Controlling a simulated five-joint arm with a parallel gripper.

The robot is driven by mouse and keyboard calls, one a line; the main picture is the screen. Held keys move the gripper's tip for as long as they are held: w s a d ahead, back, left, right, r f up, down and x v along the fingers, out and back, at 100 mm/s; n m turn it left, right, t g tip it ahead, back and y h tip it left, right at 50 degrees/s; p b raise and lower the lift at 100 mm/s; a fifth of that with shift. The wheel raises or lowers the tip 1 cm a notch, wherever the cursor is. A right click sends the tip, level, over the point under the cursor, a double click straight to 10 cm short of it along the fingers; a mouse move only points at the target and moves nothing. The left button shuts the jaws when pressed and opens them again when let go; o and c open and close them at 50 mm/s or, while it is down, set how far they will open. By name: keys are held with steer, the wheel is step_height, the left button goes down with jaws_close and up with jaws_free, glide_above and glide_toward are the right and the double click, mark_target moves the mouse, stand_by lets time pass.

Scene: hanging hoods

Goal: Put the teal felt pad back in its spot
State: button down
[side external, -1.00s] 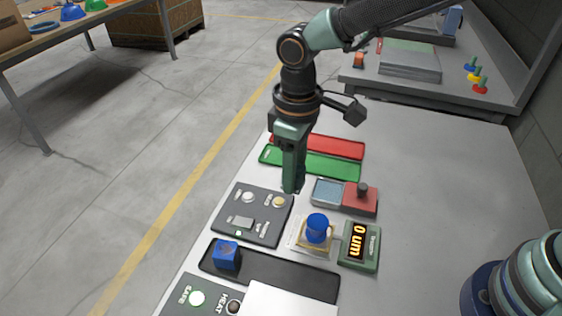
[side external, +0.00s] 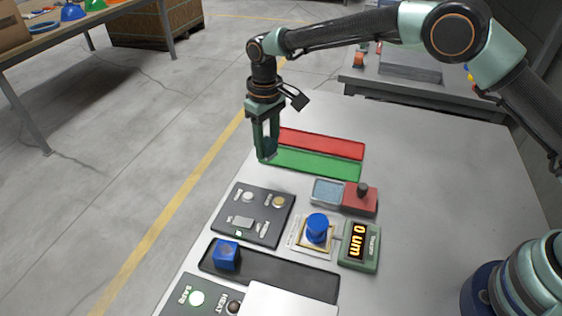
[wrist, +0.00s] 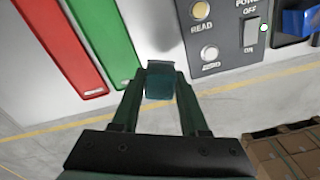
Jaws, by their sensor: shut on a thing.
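My gripper (side external: 267,155) is shut on the teal felt pad, which shows between the fingertips in the wrist view (wrist: 160,84). The pad is a small dark teal block there; in the side view the fingers mostly hide it. My gripper is at the left end of the green tray (side external: 315,163), near the table's left edge. Whether it touches the tray or is above it, I cannot tell. In the wrist view the green tray (wrist: 105,42) lies left of the pad and the control panel (wrist: 218,60) to its right.
A red tray (side external: 325,144) lies beyond the green one. Nearer are the dark control panel (side external: 250,226), a blue-grey pad holder (side external: 327,191), a red block (side external: 359,199) with a dark knob, a blue knob (side external: 317,227), a gauge reading 0 um (side external: 359,246), and a blue cube (side external: 227,255) on a black tray (side external: 290,280).

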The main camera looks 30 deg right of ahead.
mark_target(268, 177)
steer(key=shift+f, duration=2.9)
steer(key=shift+f, duration=0.6)
steer(key=shift+c, duration=1.7)
jaws_free()
step_height(268, 177, up, 12)
steer(key=shift+r, duration=0.15)
steer(key=s+d+r+m+t, duration=0.25)
steer(key=s+d+r, duration=0.45)
steer(key=d+r, duration=0.6)
steer(key=s+d+m+t, duration=0.1)
steer(key=s+d, duration=0.4)
steer(key=s, duration=0.2)
steer(key=s+d+f+m+t, duration=0.1)
steer(key=s+d+t, duration=0.1)
steer(key=s+d, duration=0.3)
steer(key=s, duration=0.3)
